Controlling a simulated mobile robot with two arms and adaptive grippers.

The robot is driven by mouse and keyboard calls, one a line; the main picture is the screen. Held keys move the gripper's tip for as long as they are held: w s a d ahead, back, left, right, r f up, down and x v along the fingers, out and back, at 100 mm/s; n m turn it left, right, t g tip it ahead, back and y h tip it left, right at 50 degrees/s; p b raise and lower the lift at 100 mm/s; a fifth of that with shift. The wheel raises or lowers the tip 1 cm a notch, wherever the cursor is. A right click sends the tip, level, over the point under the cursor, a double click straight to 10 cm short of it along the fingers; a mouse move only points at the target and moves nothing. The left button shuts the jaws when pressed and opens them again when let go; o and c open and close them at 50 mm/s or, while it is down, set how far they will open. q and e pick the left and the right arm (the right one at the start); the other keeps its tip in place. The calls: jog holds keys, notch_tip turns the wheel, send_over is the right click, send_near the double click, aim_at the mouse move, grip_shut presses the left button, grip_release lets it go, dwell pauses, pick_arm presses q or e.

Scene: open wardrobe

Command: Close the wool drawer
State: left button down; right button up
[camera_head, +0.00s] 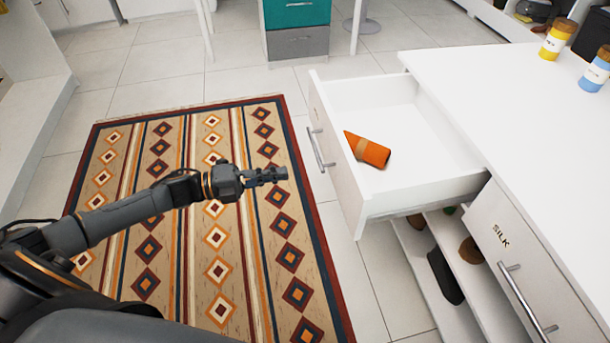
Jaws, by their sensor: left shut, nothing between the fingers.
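An open white drawer (347,187) is pulled far out of the white cabinet on the right. No label shows on it from this angle, so I cannot read whether it says wool. Its metal bar handle (321,150) is on the front, facing left. An orange cone-shaped spool (369,151) lies on its side inside. My left gripper (281,173) is shut and empty, above the rug, to the left of the drawer front and apart from the handle. My right gripper is out of view.
A shut drawer labelled SILK (503,237) is in the same cabinet at lower right. Yellow (557,40) and blue (596,70) jars stand on the white top (500,105). Shoes (445,277) sit on shelves below. The patterned rug (215,240) is clear.

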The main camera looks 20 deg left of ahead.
aim_at(342, 163)
pick_arm(q)
jog(key=x, duration=1.2)
jog(key=shift+w+d, duration=0.2)
jog(key=shift+w, duration=0.1)
jog(key=shift+d, duration=0.1)
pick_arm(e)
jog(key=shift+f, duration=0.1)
